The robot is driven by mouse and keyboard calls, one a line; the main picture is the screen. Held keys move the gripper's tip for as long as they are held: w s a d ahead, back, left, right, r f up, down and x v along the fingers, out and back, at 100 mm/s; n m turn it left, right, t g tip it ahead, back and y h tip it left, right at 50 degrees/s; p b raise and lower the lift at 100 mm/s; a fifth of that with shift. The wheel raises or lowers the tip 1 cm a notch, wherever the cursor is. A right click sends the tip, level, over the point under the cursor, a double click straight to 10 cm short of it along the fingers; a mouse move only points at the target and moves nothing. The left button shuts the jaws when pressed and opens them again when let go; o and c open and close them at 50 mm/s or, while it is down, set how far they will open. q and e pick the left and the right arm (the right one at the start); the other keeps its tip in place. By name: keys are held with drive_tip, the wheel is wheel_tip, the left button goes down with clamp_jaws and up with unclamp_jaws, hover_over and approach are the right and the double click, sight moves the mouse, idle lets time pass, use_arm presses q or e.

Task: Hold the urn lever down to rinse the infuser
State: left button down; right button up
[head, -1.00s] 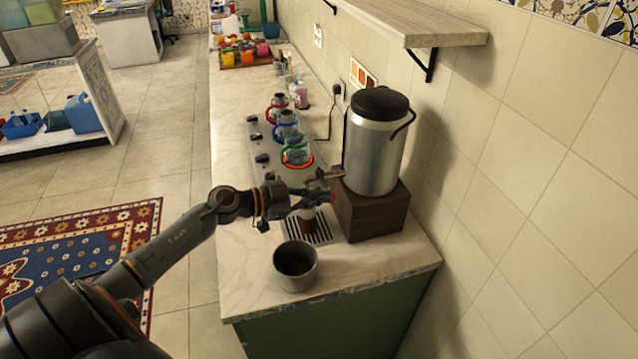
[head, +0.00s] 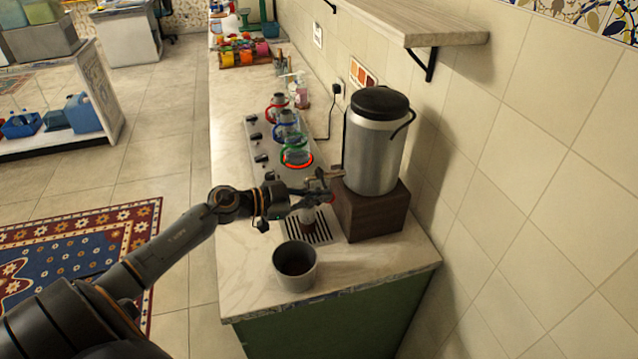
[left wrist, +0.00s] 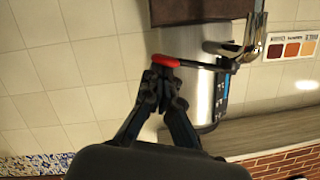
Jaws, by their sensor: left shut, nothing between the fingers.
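The steel urn (head: 374,155) with a black lid stands on a dark wooden block. Its red-tipped lever (left wrist: 168,61) shows in the left wrist view, beside the metal tap (left wrist: 256,32). My left gripper (head: 322,196) is at the urn's front, and its shut, empty fingertips also show in the left wrist view (left wrist: 163,74). They are at the red lever tip; I cannot tell if they press on it. My right gripper is out of view.
A grey pot (head: 295,268) with dark contents stands near the counter's front edge. Several glass pots with coloured rings (head: 296,154) line the hob behind my arm. A shelf (head: 415,25) juts from the wall above. The counter's front right is clear.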

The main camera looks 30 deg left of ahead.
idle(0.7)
use_arm(q)
drive_tip(key=v, duration=1.2)
idle(0.9)
